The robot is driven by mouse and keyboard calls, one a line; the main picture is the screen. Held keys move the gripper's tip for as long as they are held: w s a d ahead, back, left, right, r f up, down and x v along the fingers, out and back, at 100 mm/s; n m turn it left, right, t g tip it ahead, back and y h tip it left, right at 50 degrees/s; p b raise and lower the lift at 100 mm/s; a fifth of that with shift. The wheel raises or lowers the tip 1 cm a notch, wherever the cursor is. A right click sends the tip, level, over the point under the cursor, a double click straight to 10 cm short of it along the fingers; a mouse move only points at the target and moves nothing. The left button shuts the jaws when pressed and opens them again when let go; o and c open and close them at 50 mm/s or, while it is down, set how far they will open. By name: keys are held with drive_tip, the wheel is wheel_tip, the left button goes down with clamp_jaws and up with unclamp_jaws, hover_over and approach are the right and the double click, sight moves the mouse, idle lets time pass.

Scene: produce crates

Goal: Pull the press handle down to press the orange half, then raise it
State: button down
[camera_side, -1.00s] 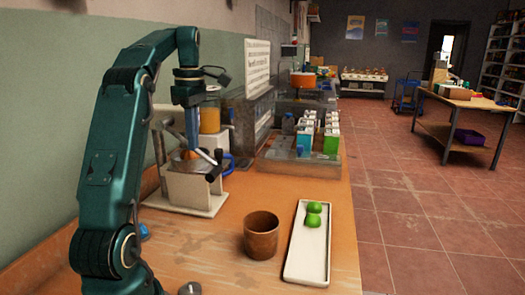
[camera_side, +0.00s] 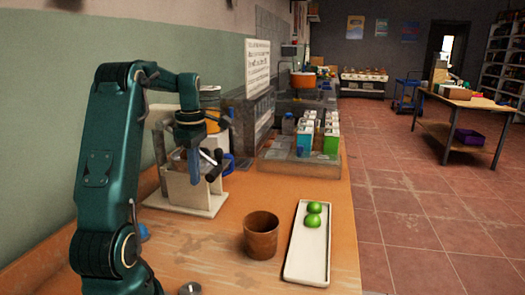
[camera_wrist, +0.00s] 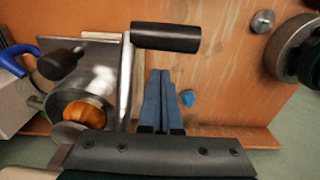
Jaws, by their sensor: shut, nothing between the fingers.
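The press (camera_side: 185,195) stands on the wooden counter at the left in the side view. Its metal lever arm (camera_wrist: 125,80) and black handle grip (camera_wrist: 165,38) show in the wrist view. The orange half (camera_wrist: 88,114) sits in the round metal cup of the press; in the side view I cannot make it out behind my arm. My gripper (camera_wrist: 160,74) is shut and empty, its blue fingers together beside the lever arm. The grip lies across the picture just past the fingertips, with a small gap in this view. In the side view my gripper (camera_side: 194,178) is low in front of the press.
A brown cup (camera_side: 261,240) stands in front of the press. A crate of cartons (camera_side: 290,165) stands behind. A blue-handled thing (camera_wrist: 12,62) is beside the press. The counter between cup and press is clear.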

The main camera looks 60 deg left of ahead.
drive_tip(key=shift+w+d+r, duration=0.9)
drive_tip(key=shift+w+d, duration=0.2)
drive_tip(key=shift+d, duration=0.05)
drive_tip(key=shift+w+r, duration=0.1)
drive_tip(key=shift+r, duration=0.05)
drive_tip(key=shift+w+d+r, duration=0.25)
drive_tip(key=shift+r, duration=0.25)
drive_tip(key=shift+w+d+r, duration=0.2)
drive_tip(key=shift+r, duration=0.3)
drive_tip(key=r, duration=0.2)
drive_tip(key=r+t+h, duration=0.1)
drive_tip(key=shift+w+d+r, duration=0.35)
drive_tip(key=shift+w+d, duration=0.05)
drive_tip(key=shift+w+d+r, duration=0.1)
drive_tip(key=shift+r, duration=0.65)
drive_tip(key=shift+r+t+h, duration=0.5)
drive_tip(key=shift+r, duration=0.45)
drive_tip(key=shift+d, duration=0.1)
